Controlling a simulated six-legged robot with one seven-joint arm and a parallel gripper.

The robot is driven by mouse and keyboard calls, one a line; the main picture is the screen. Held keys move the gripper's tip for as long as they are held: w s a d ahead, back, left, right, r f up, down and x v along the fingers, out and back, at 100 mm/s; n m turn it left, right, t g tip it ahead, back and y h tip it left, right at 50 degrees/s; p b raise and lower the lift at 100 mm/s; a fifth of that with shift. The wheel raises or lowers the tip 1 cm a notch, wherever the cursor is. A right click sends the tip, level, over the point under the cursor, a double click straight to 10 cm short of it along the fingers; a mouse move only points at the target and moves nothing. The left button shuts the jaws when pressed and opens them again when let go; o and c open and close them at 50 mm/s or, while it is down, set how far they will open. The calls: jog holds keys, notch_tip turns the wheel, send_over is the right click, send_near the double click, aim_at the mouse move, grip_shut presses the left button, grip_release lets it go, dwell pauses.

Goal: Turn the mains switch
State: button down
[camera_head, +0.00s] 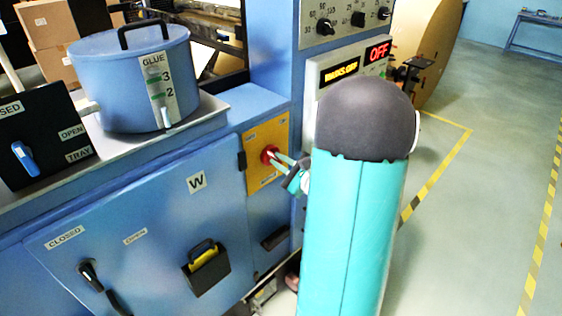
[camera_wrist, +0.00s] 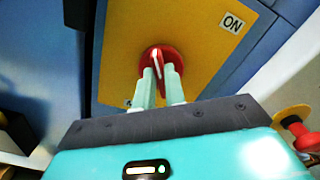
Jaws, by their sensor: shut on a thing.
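The mains switch (camera_wrist: 163,62) is a red rotary knob with a white line, on a yellow plate (camera_wrist: 205,45). My gripper (camera_wrist: 165,82) is shut on the knob, with a pale finger at each side. In the head view the knob (camera_head: 269,154) sits on the yellow plate (camera_head: 266,180) on the blue machine, with my fingers reaching it from the right. My arm hides part of the panel.
A blue glue pot (camera_head: 125,85) stands on the machine top at left, beside a black box with a blue lever (camera_head: 25,158). A cabinet door marked W (camera_head: 150,215) has a black handle (camera_head: 92,275). The floor at right is clear.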

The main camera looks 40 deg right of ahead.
jog(key=shift+n, duration=1.1)
jog(key=c, duration=1.5)
grip_release()
jog(key=shift+o, duration=0.2)
jog(key=shift+s, duration=0.1)
jog(key=s, duration=1.3)
jog(key=shift+s+d, duration=0.15)
jog(key=shift+s, duration=0.2)
jog(key=shift+w, duration=0.1)
